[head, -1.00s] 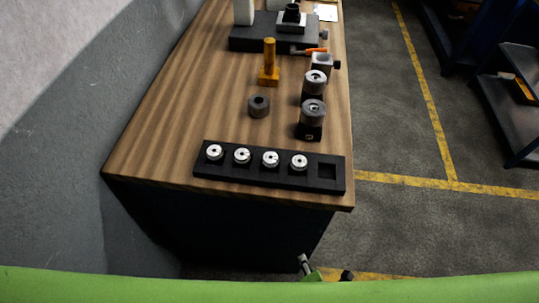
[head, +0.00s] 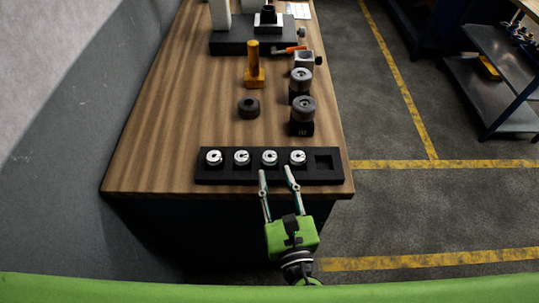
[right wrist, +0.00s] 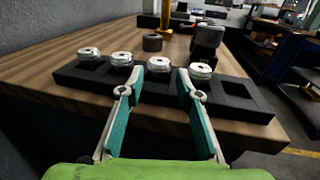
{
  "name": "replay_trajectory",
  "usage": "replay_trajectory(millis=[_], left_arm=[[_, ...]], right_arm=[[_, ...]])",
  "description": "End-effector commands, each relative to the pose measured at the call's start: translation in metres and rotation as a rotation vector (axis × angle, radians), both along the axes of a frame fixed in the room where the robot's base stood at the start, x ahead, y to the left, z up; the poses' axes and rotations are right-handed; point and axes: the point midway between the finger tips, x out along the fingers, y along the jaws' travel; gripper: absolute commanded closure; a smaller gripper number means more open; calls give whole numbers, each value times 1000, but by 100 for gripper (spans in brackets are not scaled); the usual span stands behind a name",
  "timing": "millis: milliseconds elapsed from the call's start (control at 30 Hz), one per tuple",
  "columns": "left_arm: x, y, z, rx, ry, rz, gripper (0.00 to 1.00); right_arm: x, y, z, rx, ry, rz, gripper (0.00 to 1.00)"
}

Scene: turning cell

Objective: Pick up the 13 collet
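Several silver collets sit in a row in a black rack (head: 210,178) at the table's near edge; the numbers on them are too small to read. From left to right they are the first collet (head: 214,158), second collet (head: 242,157), third collet (head: 269,157) and rightmost collet (head: 298,157). My right gripper (head: 277,172) is open and empty at the rack's front edge, its fingertips just short of the two right collets. In the right wrist view the third collet (right wrist: 160,65) shows between the fingertips (right wrist: 161,75) and beyond them. My left gripper is not in view.
The rack's rightmost pocket (head: 323,161) is empty. Behind the rack stand a dark ring (head: 249,107), an orange post (head: 253,66) and two grey cylindrical pieces (head: 302,110) on black blocks. A dark fixture (head: 232,46) is at the back. Bare wood lies at left.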

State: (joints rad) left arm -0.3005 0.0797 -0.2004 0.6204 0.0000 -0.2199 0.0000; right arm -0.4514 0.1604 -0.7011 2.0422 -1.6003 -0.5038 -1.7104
Motion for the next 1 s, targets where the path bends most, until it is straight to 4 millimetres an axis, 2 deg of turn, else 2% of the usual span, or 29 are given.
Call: replay_trajectory(millis=[100,267,500,600,867,967,1000], left_arm=[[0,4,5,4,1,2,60],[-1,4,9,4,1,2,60],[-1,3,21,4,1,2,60],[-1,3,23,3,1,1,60],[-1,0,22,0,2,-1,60],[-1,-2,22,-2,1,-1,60],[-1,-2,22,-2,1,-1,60]], right_arm=[[14,3,0,1,1,1,68],[23,5,0,1,1,0,68],[58,13,0,2,0,0,68],[66,15,-2,3,2,0,68],[68,15,-4,3,3,1,68],[68,15,-4,3,3,1,94],[68,15,-4,3,3,1,98]])
